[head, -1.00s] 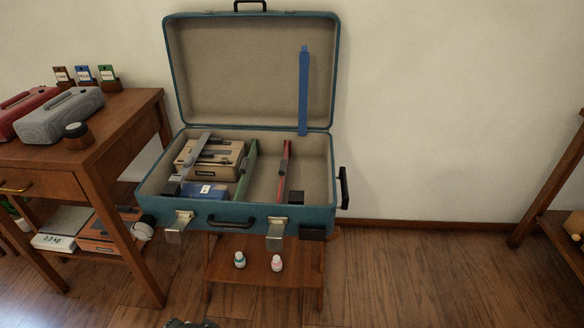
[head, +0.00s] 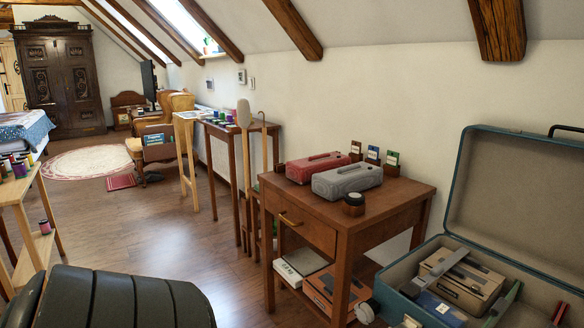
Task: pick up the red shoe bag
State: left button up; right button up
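A red bag (head: 318,167) with a handle on top lies on the wooden side table (head: 385,205), near the wall. A similar grey bag (head: 347,180) lies in front of it and hides part of its front side. Neither of my grippers is in view, so their state does not show.
An open blue suitcase (head: 455,185) stands to the right of the table. A small dark jar (head: 354,204) and several upright cards (head: 373,155) are on the tabletop. A dark ribbed padded piece (head: 110,300) fills the lower left. Open wooden floor (head: 225,265) lies left of the table.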

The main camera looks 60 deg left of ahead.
aim_at(301, 172)
jog(key=u, duration=1.7)
jog(key=j+z, duration=0.1)
jog(key=z, duration=0.3)
jog(key=i+j+z, duration=0.1)
jog(key=z, duration=0.3)
jog(key=j+z, duration=0.1)
jog(key=z, duration=0.3)
jog(key=j+z, duration=0.35)
jog(key=j, duration=0.2)
jog(key=k+j+z, duration=0.15)
jog(key=j+z, duration=0.2)
jog(key=j, duration=0.15)
